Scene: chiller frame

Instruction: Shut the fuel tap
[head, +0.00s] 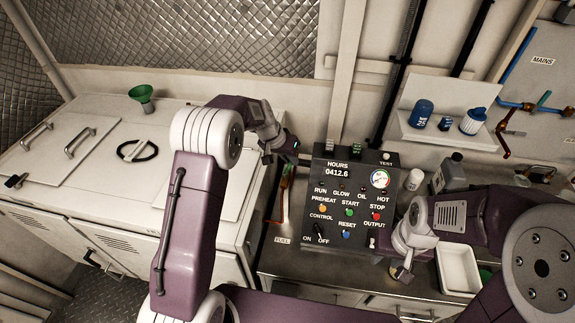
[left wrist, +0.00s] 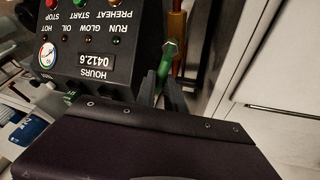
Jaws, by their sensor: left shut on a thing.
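The fuel tap is on a copper-orange pipe (head: 282,197) beside the control box, above the "FUEL" label (head: 282,240). Its green lever (left wrist: 167,60) shows in the left wrist view, slanting up beside the orange pipe (left wrist: 177,35). My left gripper (head: 287,155) is at the top of this pipe in the head view. In the left wrist view its dark fingers (left wrist: 160,88) are closed around the lower end of the green lever. My gripper and arm hide part of the tap in the head view. My right gripper (head: 402,272) is low in front of the box; its jaws are unclear.
The black control box (head: 345,205) stands immediately right of the tap. A white cabinet (head: 100,180) with a green funnel (head: 142,95) is at left. A white tray (head: 460,268) and grey can (head: 450,172) are at right. A shelf (head: 445,115) holds blue items.

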